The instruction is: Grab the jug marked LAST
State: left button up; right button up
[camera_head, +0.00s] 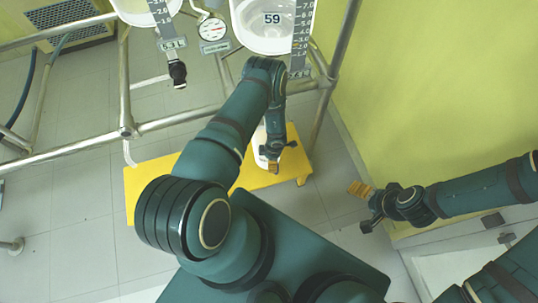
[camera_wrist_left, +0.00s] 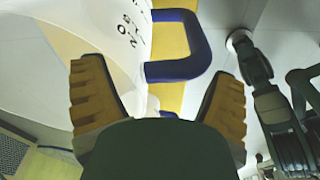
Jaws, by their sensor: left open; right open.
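A white jug (camera_wrist_left: 115,65) with a blue handle (camera_wrist_left: 202,45) fills the upper left of the left wrist view. Dark marks show on its side, but I cannot read them as a word. My left gripper (camera_wrist_left: 160,78) is open, with its orange-padded fingers spread on either side below the handle; I cannot tell whether they touch the jug. In the head view a white jug (camera_head: 261,140) shows on the yellow bench, mostly hidden by my left arm. My right gripper (camera_head: 362,206) is open and empty at the right, well apart from the bench.
The yellow bench (camera_head: 143,190) stands on the tiled floor. Above it are glass reactors, one labelled 59 (camera_head: 271,19), with a metal pipe frame (camera_head: 75,146) and a gauge (camera_head: 213,29). A yellow-green wall (camera_head: 440,90) closes the right side.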

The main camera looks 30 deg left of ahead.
pick_arm(q)
grip_shut()
jog(key=shift+r, duration=0.1)
dwell(0.3)
